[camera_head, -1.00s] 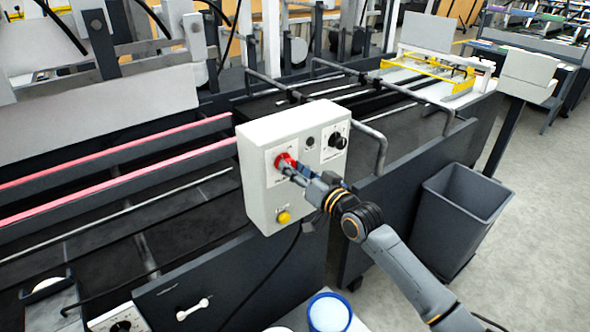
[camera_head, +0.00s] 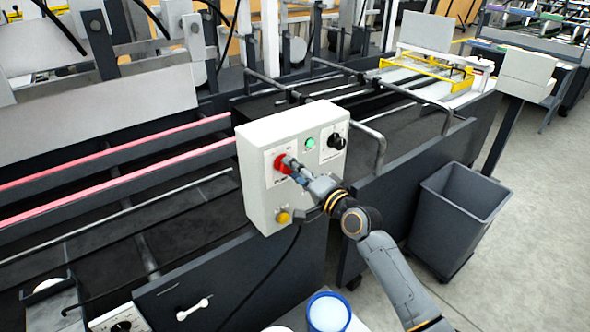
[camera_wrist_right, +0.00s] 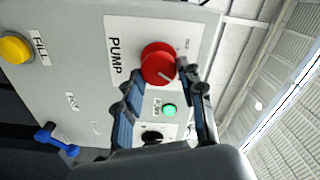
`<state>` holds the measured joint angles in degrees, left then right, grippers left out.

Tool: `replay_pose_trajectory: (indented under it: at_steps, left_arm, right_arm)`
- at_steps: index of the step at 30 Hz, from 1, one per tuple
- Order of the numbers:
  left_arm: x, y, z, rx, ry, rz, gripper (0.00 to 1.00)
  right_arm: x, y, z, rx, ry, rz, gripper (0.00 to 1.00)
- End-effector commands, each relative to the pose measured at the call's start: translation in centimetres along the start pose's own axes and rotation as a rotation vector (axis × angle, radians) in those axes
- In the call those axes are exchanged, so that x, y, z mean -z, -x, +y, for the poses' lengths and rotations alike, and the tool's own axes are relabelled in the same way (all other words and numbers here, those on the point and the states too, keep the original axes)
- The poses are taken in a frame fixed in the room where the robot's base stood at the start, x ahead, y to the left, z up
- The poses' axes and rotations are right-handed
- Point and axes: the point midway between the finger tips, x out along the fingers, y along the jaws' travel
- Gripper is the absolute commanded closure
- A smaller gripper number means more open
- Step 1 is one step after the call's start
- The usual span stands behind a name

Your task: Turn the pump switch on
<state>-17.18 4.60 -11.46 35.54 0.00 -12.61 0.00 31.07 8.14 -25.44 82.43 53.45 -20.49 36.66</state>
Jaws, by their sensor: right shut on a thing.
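The red pump switch (camera_head: 282,163) is a round knob on the front of a white control box (camera_head: 258,197). The wrist view shows the red knob (camera_wrist_right: 158,62) beside the word PUMP, with a pale line on its face. My right gripper (camera_head: 291,170) is shut on the knob, its fingers on either side of it in the wrist view (camera_wrist_right: 160,80). A lamp (camera_head: 310,143) on the box glows green, and it also shows in the wrist view (camera_wrist_right: 169,110). My left gripper is not in view.
A black knob (camera_head: 336,141) and a yellow button (camera_head: 283,216) are on the same box. A blue handle (camera_wrist_right: 57,141) shows in the wrist view. A grey bin (camera_head: 455,215) stands on the floor at right. A blue-rimmed white container (camera_head: 328,313) is at the bottom.

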Motion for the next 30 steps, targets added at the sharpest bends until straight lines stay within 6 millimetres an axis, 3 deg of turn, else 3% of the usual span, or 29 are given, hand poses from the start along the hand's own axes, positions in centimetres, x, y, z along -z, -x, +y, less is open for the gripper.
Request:
replay_pose_trajectory:
  at_steps: [19,20,22,30]
  left_arm:
    - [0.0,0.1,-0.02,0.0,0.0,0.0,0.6]
    - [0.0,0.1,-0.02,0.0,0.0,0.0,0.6]
    - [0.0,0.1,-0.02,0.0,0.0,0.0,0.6]
    - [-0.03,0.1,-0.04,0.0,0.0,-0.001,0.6]
  right_arm:
    - [0.0,0.0,0.05,0.0,-0.051,0.0,0.93]
    - [0.0,0.0,0.05,0.0,-0.051,0.0,0.57]
    - [-0.01,0.0,0.05,0.0,-0.051,0.0,0.43]
    - [0.0,0.0,0.04,0.0,-0.049,0.0,0.4]
